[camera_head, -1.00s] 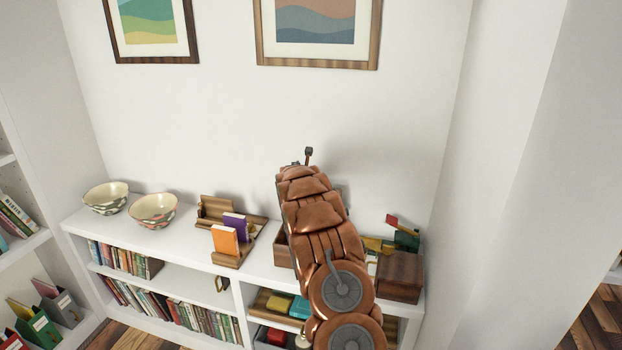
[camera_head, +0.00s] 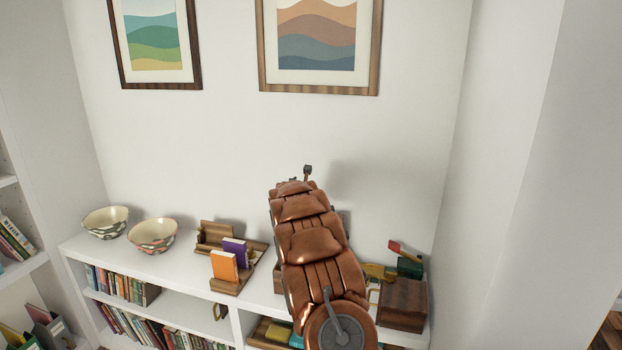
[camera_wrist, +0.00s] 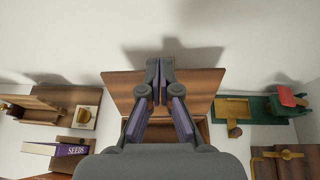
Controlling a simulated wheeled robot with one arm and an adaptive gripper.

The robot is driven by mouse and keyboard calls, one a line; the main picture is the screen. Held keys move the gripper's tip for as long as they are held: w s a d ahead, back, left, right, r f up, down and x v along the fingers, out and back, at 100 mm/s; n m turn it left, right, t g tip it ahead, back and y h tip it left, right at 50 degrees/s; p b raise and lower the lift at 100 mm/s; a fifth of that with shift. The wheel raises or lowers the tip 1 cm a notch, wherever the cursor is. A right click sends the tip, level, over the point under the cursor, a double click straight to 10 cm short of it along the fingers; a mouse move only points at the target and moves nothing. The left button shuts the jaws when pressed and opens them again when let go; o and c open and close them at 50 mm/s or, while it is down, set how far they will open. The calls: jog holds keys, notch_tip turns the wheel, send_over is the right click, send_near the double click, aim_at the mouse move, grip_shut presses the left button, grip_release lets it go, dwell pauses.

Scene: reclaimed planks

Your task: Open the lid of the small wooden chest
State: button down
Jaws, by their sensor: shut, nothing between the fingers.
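The small wooden chest (camera_wrist: 203,130) stands straight below my gripper in the wrist view. Its lid (camera_wrist: 120,88) is raised and leans up behind the box, near the wall. My gripper (camera_wrist: 159,82) is shut and empty, its fingertips in front of the raised lid. I cannot tell whether they touch it. My gripper hides the middle of the chest and lid. In the head view my arm covers nearly all of the chest, with only a sliver of its left side (camera_head: 278,278) showing.
A dark wooden box (camera_head: 403,304) stands at the right, beside green and red items (camera_head: 408,266). A wooden organizer (camera_head: 232,284) with orange and purple books is at the left. Two bowls (camera_head: 152,235) stand further left on the white shelf top. The wall is close behind.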

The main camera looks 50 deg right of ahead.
notch_tip(320, 180, up, 8)
jog(key=p, duration=0.2)
jog(key=shift+w+d+f+p, duration=0.15)
jog(key=shift+d+f+p, duration=0.05)
jog(key=shift+p, duration=0.15)
jog(key=s+a+m+g+y, duration=0.15)
jog(key=s+a+m, duration=0.3)
jog(key=a, duration=0.65)
jog(key=s+a+r+m+g+y, duration=0.15)
jog(key=s+a+m, duration=0.3)
jog(key=a, duration=0.55)
jog(key=s+a+m+g+y, duration=0.15)
jog(key=s+a+m, duration=0.3)
jog(key=a, duration=0.65)
jog(key=s+a+f+m+g+y, duration=0.1)
jog(key=s+a+f+m+y, duration=0.1)
jog(key=s+a, duration=0.7)
jog(key=s+a+f+m+g+y, duration=0.1)
jog(key=s+a+f+m+y, duration=0.1)
jog(key=s+a+m, duration=0.3)
jog(key=s+a+f+m+g+y, duration=0.2)
jog(key=s+a+m, duration=0.1)
jog(key=s+a, duration=1)
jog(key=s, duration=0.6)
jog(key=shift+s+a+f+m+y, duration=0.15)
jog(key=shift+a+f+m+y, duration=0.1)
jog(key=shift+a+m+y, duration=0.15)
